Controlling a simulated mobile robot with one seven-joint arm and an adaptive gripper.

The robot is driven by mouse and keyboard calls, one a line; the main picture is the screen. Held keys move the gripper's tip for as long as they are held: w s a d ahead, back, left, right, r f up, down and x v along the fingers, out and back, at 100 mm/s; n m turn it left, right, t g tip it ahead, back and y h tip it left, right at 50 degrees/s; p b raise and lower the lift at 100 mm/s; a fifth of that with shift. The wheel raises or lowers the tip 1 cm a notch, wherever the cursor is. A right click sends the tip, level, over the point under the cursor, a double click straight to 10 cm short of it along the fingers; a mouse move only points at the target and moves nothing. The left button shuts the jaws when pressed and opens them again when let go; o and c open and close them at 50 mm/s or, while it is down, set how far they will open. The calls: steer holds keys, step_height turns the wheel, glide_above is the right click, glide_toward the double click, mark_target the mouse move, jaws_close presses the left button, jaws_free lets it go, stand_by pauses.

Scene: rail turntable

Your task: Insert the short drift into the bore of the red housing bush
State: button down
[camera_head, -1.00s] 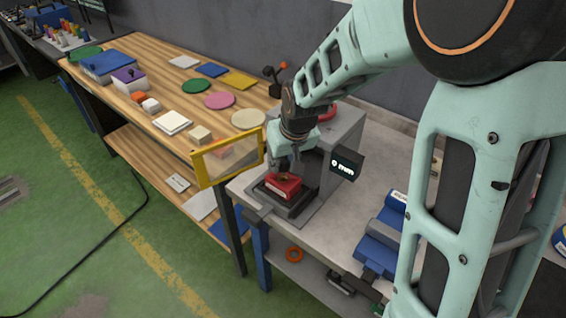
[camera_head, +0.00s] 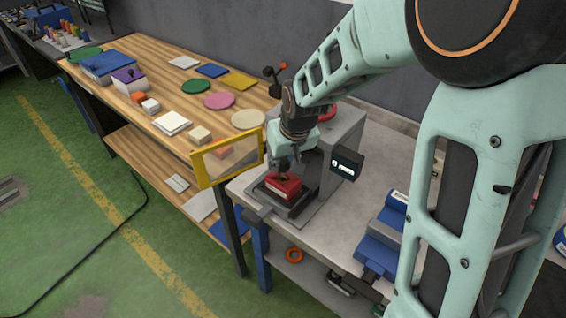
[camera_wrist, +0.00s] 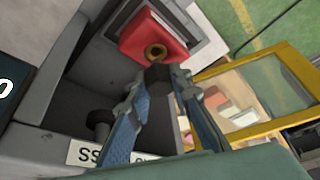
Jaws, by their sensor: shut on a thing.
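The red housing (camera_head: 283,187) sits on a dark fixture under the press on the grey bench. In the wrist view the red housing (camera_wrist: 137,39) shows a brass-coloured bush (camera_wrist: 155,52) with a dark round bore. My gripper (camera_head: 281,167) is directly above the housing, pointing down. In the wrist view my gripper (camera_wrist: 158,82) is shut on a short dark cylinder, the short drift (camera_wrist: 158,75). The drift's end appears beside the bush, apart from the bore in the picture; its height above the housing is hard to tell.
The press body (camera_head: 342,130) stands close behind and right of my gripper, with a small display (camera_head: 346,164). A yellow-framed clear guard (camera_head: 228,158) stands at the left. A blue vise (camera_head: 383,240) is on the bench at right. A wooden table (camera_head: 150,80) holds several coloured pieces.

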steer(key=shift+f+b, duration=1.3)
steer(key=shift+f, duration=0.15)
steer(key=shift+r, duration=0.15)
steer(key=shift+r+p, duration=0.8)
steer(key=shift+r, duration=0.2)
steer(key=shift+b, duration=0.4)
stand_by(1.1)
steer(key=shift+f+b, duration=0.85)
steer(key=shift+f, duration=0.2)
steer(key=c, duration=1.7)
jaws_free()
steer(key=shift+o, duration=0.2)
steer(key=shift+f, duration=0.1)
steer(key=shift+s, duration=0.1)
steer(key=v, duration=1.2)
